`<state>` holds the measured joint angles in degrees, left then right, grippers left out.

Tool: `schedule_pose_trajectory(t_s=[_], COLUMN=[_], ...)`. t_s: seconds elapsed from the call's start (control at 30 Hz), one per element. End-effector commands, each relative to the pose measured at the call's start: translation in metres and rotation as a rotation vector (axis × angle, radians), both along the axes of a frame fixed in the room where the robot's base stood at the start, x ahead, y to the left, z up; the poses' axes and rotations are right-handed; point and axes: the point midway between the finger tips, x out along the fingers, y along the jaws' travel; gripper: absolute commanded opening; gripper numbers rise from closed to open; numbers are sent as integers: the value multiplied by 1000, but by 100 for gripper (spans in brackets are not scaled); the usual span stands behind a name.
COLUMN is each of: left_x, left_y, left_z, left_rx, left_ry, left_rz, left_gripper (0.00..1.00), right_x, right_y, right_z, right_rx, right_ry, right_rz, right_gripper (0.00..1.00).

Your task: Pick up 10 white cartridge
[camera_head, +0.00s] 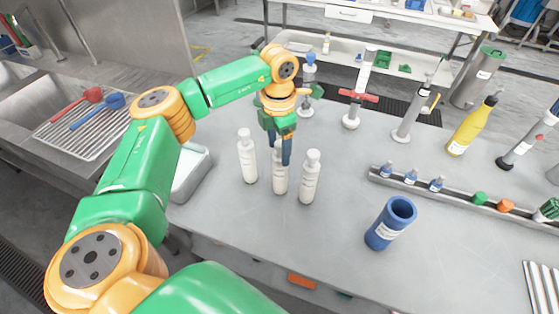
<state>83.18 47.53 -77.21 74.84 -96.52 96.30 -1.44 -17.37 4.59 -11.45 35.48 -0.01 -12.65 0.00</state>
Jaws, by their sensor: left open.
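Three white cartridges stand upright on the grey table: the left one (247,158), the middle one (280,178) and the right one (310,179). Each has a small printed label, too small to read. My left gripper (279,150) points down at the middle cartridge's top, with its dark fingers open. The fingers overlap the upper part of that cartridge in the picture, and I cannot tell whether they touch it. My right gripper is not in the picture.
A blue cup (390,222) stands to the right on the table. A long grey rack (460,203) with small bottles and caps lies behind it. A white tray (190,172) is left of the cartridges. Stands and a yellow bottle (471,127) are farther back. The front middle table is clear.

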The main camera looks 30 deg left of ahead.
Motion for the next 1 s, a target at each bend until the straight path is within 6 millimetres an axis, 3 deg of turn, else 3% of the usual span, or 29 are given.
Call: schedule_pose_trajectory(t_s=[0.17, 0.27, 0.43, 0.47, 1.0], left_x=[0, 0, 0, 0, 0], left_y=[0, 0, 0, 0, 0], left_z=[-2, -2, -2, -2, -2], left_rx=[0, 0, 0, 0, 0], left_ry=[-1, -1, -1, -1, -1], left_rz=[0, 0, 0, 0, -1], left_gripper=[71, 50, 4, 0, 0], right_x=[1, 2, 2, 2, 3], right_y=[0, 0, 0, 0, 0], right_z=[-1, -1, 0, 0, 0], right_rx=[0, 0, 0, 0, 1], right_ry=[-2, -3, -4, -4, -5], right_rz=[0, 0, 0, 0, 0], right_gripper=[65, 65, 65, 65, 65])
